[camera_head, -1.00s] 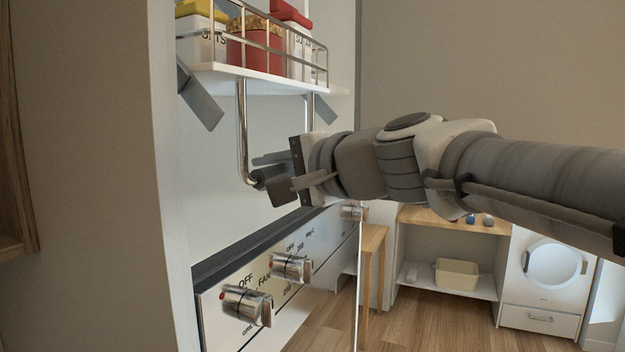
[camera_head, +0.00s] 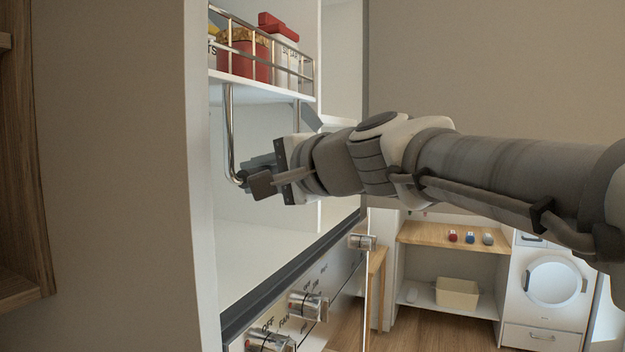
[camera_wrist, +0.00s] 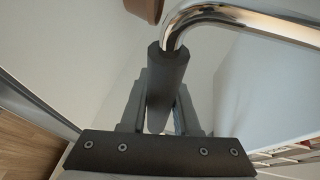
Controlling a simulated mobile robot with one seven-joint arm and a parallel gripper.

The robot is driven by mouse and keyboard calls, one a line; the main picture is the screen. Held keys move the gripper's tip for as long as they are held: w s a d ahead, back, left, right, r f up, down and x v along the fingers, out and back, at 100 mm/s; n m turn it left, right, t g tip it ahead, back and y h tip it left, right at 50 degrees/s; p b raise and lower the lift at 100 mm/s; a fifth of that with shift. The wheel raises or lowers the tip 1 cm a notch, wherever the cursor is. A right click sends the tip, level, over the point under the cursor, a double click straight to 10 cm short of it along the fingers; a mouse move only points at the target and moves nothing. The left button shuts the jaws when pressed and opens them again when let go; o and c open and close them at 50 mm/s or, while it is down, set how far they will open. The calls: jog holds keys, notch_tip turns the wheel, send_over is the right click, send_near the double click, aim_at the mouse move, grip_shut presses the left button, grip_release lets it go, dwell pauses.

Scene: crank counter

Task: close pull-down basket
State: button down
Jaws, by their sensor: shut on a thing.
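The pull-down basket (camera_head: 262,88) is a white shelf with a chrome wire rail, inside the white cabinet at upper left of the head view. Canisters stand on it. A bent chrome handle bar (camera_head: 229,130) hangs below it and ends in a dark grip. My gripper (camera_head: 255,180) is shut on this grip at the lower end of the bar. In the wrist view the dark grip (camera_wrist: 167,75) lies between my fingers, and the chrome bar (camera_wrist: 240,14) curves away to the right. Part of the grip is hidden by my fingers in the head view.
A control panel with knobs (camera_head: 308,305) lies below the cabinet opening. The white side wall (camera_head: 203,200) stands just left of the basket. A wooden shelf (camera_head: 450,235) with small items, a beige bin (camera_head: 457,292) and a washer (camera_head: 550,280) stand at the back right.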

jog(key=shift+w+a+r+p, duration=0.15)
jog(key=shift+a+r+p, duration=0.2)
jog(key=shift+r, duration=0.25)
jog(key=shift+w+a+r+p, duration=0.15)
jog(key=shift+a+r+p, duration=0.1)
jog(key=shift+a+r, duration=0.3)
jog(key=shift+d+r, duration=0.1)
jog(key=shift+r, duration=0.1)
jog(key=c, duration=1.1)
grip_release()
jog(key=o, duration=0.4)
jog(key=shift+w+f, duration=0.1)
jog(key=shift+f, duration=0.05)
jog(key=shift+o, duration=0.2)
jog(key=shift+f, duration=0.1)
